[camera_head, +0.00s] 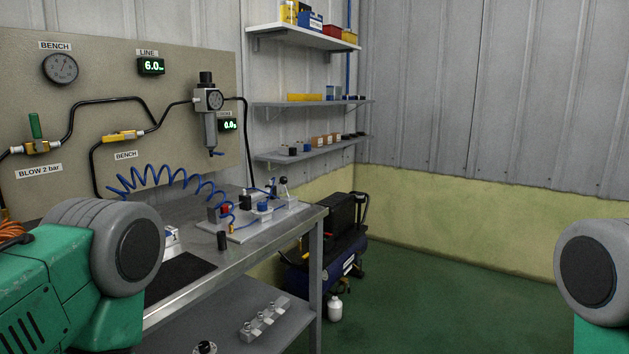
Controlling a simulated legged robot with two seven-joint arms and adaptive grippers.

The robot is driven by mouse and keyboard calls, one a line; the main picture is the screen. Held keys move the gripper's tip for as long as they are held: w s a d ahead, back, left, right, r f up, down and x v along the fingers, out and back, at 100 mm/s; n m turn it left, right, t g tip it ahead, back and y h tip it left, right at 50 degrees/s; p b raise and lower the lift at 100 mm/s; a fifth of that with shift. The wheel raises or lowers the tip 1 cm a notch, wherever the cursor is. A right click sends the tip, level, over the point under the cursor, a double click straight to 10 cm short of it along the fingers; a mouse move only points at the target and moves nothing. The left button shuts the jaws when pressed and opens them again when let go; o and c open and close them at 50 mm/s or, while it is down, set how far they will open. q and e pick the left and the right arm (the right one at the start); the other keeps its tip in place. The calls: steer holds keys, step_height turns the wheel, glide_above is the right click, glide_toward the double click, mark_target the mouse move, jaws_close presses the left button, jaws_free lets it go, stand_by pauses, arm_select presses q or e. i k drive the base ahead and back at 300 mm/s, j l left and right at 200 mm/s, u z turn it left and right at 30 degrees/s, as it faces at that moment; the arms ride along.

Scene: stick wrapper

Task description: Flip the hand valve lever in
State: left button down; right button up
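A small lever with a dark ball knob (283,181) stands upright at the back right of a light plate (245,232) on the workbench; it looks like a hand valve. Two more valves are on the wall panel: one with an upright green handle (35,126) above the "BLOW 2 bar" label, and one with a yellow handle (122,136) lying along its pipe above the "BENCH" label. I cannot tell from the label which is called the hand valve. Parts of my two arms show at the lower left and right edges. Neither gripper is in view.
The workbench (307,216) has a dark mat (178,276) and a blue coiled hose (165,170) to the plate. A dark upright cylinder (221,240) stands at the plate's near edge. A compressor (330,262) sits beyond the bench. Green floor (450,300) at right is clear.

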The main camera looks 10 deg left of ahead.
mark_target(283, 180)
steer(key=i+l+z, duration=0.15)
steer(key=i+l, duration=0.55)
